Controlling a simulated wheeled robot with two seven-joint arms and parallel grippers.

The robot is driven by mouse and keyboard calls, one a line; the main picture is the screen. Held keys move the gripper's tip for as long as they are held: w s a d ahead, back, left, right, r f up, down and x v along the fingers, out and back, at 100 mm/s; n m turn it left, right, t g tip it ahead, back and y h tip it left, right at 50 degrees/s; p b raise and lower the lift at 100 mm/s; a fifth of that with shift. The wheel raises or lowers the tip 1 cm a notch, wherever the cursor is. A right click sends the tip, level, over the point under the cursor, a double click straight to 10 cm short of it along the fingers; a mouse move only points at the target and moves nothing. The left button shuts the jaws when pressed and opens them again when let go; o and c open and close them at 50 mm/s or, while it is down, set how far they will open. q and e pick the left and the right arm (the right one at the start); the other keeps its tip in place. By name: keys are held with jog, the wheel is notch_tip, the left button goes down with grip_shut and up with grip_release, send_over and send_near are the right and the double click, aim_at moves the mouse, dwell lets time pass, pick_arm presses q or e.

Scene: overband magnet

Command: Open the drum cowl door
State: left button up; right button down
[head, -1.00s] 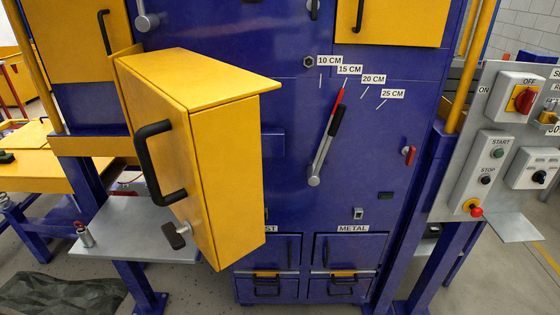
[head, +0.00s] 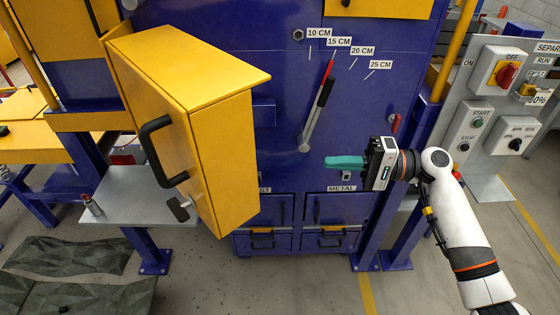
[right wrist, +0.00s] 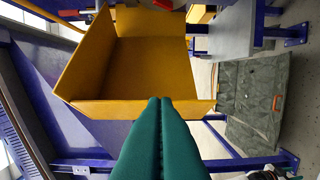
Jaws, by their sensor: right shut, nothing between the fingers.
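The drum cowl door (head: 225,160) is a yellow box-shaped cover standing out at an angle from the left part of the blue machine front. A black bar handle (head: 152,158) is on its left-facing side, with a dark latch knob (head: 178,208) below. The right wrist view shows the yellow cowl (right wrist: 125,60) from its hollow side, so it stands swung open. My right gripper (head: 330,162) has teal fingers, shut and empty, pointing left at the cowl from the right, apart from it in the head view. The fingertips (right wrist: 160,100) overlap the cowl's edge in the wrist view. My left gripper is not in view.
A lever (head: 318,115) with a centimetre scale is on the blue panel (head: 285,90). Drawers (head: 330,208) are below. A grey control panel (head: 490,110) stands at right. A grey shelf (head: 130,190) lies left of the cowl, with dark mats (head: 70,255) on the floor.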

jog(key=s+a+p, duration=0.1)
jog(key=a+p, duration=0.5)
jog(key=a, duration=0.7)
jog(key=shift+s+r+p, duration=0.2)
jog(key=shift+s+p, duration=0.1)
jog(key=shift+p, duration=0.1)
